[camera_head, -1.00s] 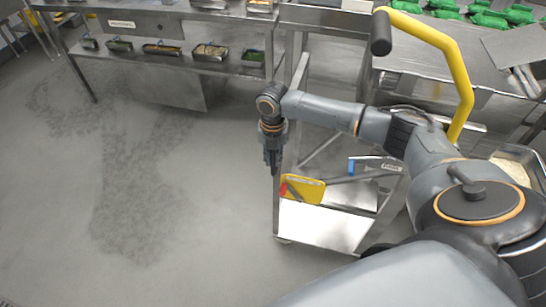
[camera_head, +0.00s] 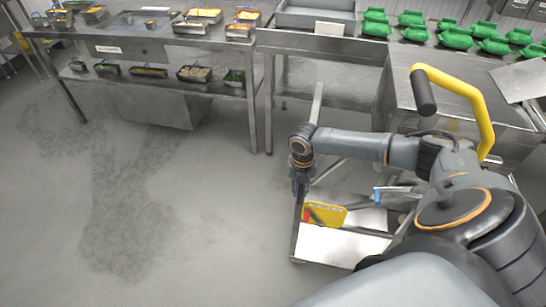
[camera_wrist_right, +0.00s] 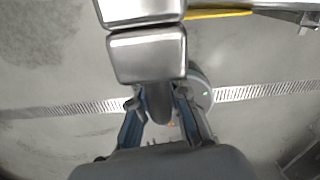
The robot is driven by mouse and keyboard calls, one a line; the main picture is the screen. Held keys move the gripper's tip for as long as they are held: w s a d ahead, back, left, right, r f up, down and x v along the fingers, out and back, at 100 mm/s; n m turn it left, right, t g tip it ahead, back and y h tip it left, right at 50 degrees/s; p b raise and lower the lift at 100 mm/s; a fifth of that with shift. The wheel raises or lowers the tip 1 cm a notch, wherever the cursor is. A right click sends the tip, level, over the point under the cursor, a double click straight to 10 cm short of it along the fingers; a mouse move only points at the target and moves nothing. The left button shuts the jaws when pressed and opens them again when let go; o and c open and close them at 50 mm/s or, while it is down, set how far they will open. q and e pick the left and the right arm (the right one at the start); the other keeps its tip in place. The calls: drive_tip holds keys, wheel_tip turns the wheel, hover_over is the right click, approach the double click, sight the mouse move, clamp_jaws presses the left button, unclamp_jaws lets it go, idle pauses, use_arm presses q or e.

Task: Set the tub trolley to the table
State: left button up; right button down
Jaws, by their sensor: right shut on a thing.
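In the wrist view the fingers (camera_wrist_right: 160,115) are around a dark bar. My right arm hides part of the trolley. A steel table (camera_head: 185,55) with food pans stands beyond it. My left gripper is not in view.
A shelf with pans lies under the far table. The grey floor (camera_head: 170,210) at left is clear.

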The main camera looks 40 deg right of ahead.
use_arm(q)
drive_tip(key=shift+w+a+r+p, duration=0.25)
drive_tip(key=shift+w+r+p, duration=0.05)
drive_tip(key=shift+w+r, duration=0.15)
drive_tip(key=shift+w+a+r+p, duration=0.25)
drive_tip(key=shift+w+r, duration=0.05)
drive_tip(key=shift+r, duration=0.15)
use_arm(e)
drive_tip(key=shift+s+d+f, duration=0.1)
drive_tip(key=shift+s+d, duration=0.95)
drive_tip(key=shift+s, duration=0.2)
drive_tip(key=c, duration=1.3)
unclamp_jaws()
drive_tip(key=shift+s+d, duration=0.1)
drive_tip(key=shift+c, duration=0.2)
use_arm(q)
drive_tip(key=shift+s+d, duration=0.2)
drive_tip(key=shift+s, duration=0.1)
use_arm(e)
wheel_tip(320, 180, up, 12)
